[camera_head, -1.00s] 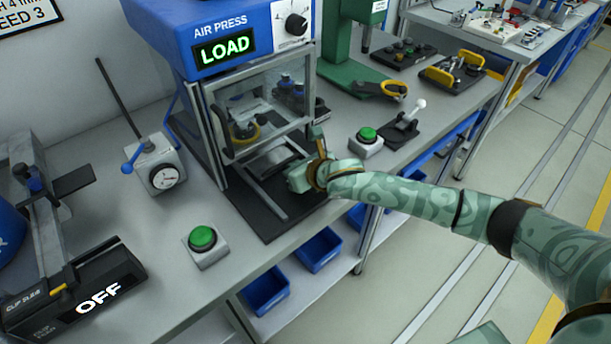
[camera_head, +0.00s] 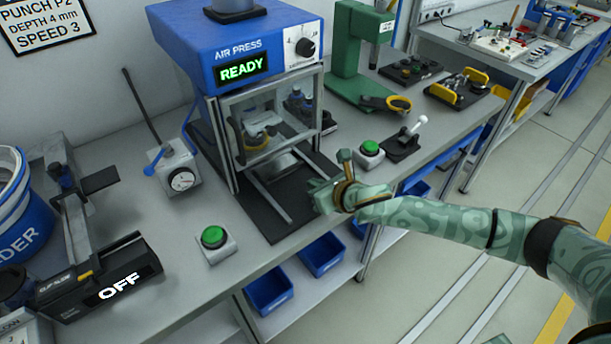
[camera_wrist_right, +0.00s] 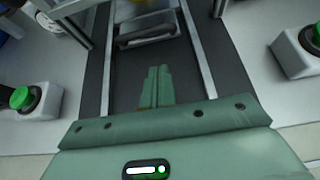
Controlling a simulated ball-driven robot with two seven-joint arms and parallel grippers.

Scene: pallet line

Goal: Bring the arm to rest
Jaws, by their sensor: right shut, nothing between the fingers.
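My right arm comes in from the right in the head view. Its gripper (camera_head: 318,190) is over the front edge of the air press's black base (camera_head: 278,231), in front of the press opening. In the right wrist view the two fingers (camera_wrist_right: 157,86) lie together, shut and empty, pointing along the rails toward a metal block (camera_wrist_right: 150,30). The blue air press (camera_head: 218,45) has a display that reads READY. Its clear guard frame (camera_head: 229,141) stands at the front of the press. My left gripper is not in view.
Green button boxes stand left (camera_head: 217,251) and right (camera_head: 369,155) of the press base. A green machine (camera_head: 350,75) stands behind right. Blue bins (camera_head: 321,256) sit below the bench.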

